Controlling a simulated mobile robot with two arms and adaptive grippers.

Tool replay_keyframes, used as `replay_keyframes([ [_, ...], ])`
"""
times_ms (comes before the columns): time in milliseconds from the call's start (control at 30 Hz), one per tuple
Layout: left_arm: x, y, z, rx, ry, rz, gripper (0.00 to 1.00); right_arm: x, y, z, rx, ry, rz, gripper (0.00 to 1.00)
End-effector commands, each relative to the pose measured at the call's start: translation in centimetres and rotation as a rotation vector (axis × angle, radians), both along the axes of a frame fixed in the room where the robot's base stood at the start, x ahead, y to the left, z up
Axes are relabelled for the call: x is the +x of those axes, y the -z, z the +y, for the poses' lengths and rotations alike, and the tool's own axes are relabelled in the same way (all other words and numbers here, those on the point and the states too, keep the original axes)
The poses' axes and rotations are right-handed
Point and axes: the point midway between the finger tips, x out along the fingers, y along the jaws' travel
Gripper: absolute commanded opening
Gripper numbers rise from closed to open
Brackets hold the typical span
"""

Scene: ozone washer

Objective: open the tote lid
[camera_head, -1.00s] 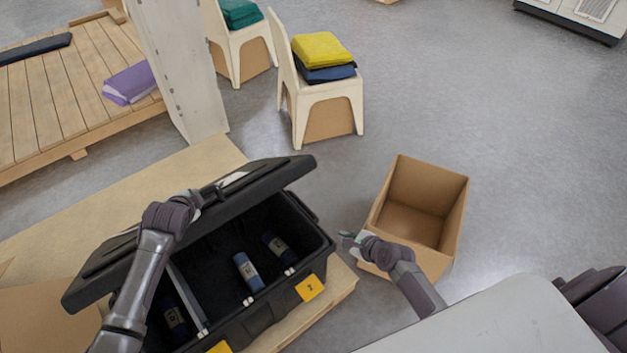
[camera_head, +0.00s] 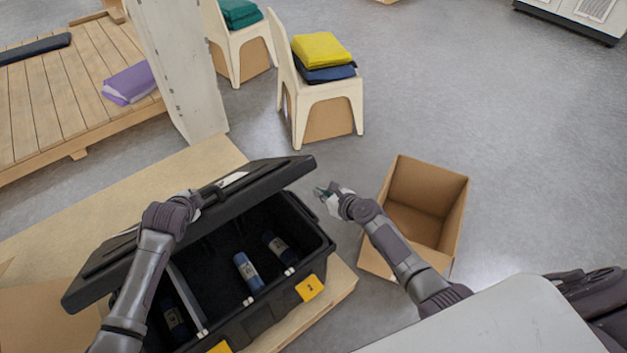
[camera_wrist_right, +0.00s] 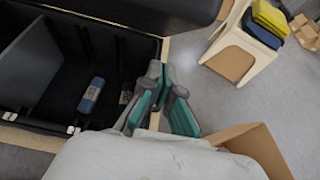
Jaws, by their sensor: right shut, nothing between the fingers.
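The black tote (camera_head: 262,318) stands on a wooden board with its lid (camera_head: 262,200) tilted partly up. Blue bottles (camera_head: 248,272) lie inside; they also show in the right wrist view (camera_wrist_right: 91,95). My left gripper (camera_head: 208,197) is at the lid's upper side near its middle; its fingers are largely hidden, so I cannot tell whether it grips. My right gripper (camera_head: 322,191) is shut and empty, just right of the lid's raised right end, apart from it. Its green-padded fingers show in the right wrist view (camera_wrist_right: 165,98), beside the tote's rim.
An open cardboard box (camera_head: 440,257) stands on the floor right of the tote, beneath my right arm. Chairs with folded cloths (camera_head: 322,52) stand behind. A pale table top (camera_head: 500,325) is at the lower right. Floor between tote and chairs is clear.

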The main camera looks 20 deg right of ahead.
Motion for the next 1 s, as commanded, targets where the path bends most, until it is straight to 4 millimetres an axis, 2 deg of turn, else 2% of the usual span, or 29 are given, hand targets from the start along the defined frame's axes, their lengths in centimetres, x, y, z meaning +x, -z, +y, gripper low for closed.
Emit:
replay_keyframes([
  [67, 0.0, -0.1, 0.0, 0.000, 0.000, -0.001, 0.00, 1.0, 0.4, 0.4, 0.003, 0.000, 0.002, 0.00],
  [300, 0.0, 0.0, 0.0, 0.000, 0.000, -0.001, 0.00, 2.8, -2.0, 1.0, -0.002, -0.001, -0.002, 0.00],
  [800, 0.0, 0.0, 0.0, 0.000, 0.000, -0.001, 0.00, 3.4, -2.7, 1.2, -0.001, 0.000, 0.000, 0.00],
  [1000, 0.0, 0.0, 0.0, 0.000, 0.000, 0.000, 0.00, 5.0, -4.8, 1.7, 0.002, 0.000, -0.009, 0.00],
])
